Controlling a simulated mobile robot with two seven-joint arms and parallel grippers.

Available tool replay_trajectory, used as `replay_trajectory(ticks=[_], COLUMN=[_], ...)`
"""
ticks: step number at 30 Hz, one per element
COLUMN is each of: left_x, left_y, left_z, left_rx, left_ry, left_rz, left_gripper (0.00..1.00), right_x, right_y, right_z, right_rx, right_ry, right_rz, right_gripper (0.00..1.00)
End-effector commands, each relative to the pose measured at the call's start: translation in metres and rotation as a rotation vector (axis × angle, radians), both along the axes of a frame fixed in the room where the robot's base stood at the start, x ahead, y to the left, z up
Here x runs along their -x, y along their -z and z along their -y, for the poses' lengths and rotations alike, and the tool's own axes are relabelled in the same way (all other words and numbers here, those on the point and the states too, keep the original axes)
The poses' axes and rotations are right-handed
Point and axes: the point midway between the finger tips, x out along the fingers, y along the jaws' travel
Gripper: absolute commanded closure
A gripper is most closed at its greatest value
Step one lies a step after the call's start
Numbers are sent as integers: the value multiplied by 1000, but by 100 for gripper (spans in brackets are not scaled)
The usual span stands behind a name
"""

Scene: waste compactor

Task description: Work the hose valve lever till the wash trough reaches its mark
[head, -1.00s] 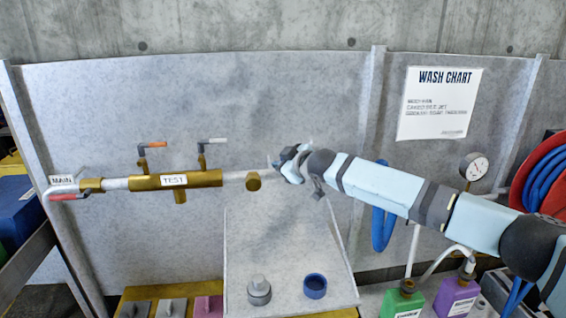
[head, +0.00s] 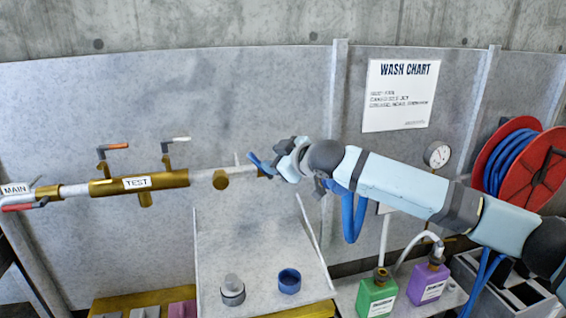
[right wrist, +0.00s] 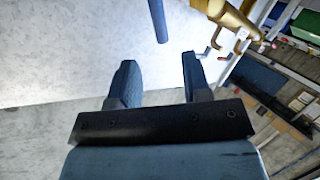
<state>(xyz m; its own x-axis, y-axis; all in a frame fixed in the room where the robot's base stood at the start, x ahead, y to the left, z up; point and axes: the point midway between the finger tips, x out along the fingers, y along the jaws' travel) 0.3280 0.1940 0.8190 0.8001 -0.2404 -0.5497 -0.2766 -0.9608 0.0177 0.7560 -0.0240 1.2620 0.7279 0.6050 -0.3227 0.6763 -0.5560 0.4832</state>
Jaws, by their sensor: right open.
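A blue-gripped lever (head: 262,164) stands at the right end of the brass and grey pipe (head: 137,184), which carries a TEST label. It looks like the hose valve lever. My right gripper (head: 278,158) is just right of it in the head view. In the right wrist view the right gripper (right wrist: 160,65) is open and empty, and a blue rod (right wrist: 158,20) lies beyond its fingertips, apart from them. A grey sloped tray (head: 250,235) is below the pipe; I cannot tell whether it is the wash trough, and no level mark is legible. My left gripper is not in view.
Orange (head: 116,146) and white (head: 180,139) handles stand on the pipe; a red one (head: 18,208) is by MAIN. A gauge (head: 437,155), red hose reel (head: 540,170), green jug (head: 377,296) and purple jug (head: 428,282) are right. A grey panel stands close behind.

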Motion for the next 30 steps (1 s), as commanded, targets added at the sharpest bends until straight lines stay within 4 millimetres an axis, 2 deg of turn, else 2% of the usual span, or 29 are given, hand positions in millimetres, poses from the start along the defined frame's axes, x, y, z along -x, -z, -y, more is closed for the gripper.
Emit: replay_trajectory(ticks=[6, 16, 17, 20, 21, 22, 26, 30], left_x=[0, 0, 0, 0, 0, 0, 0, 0], left_y=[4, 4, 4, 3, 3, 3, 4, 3], left_z=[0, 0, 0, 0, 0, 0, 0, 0], left_rx=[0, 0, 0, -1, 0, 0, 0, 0], left_ry=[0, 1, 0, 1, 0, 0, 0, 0], left_rz=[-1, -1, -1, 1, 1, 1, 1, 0], left_gripper=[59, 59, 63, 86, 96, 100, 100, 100], right_x=[18, 21, 21, 23, 26, 28, 45, 71], right_y=[-8, -10, -10, -4, 2, 7, 44, 91], right_z=[16, 17, 17, 16, 14, 12, -1, -13], right_rx=[-1, 0, 0, -5, -11, -17, -66, -143], right_ry=[0, -1, -1, -4, -7, -11, -32, -44], right_rz=[-1, -1, -1, -6, -11, -16, -51, -96], right_gripper=[56, 56, 56, 56, 56, 56, 56, 56])
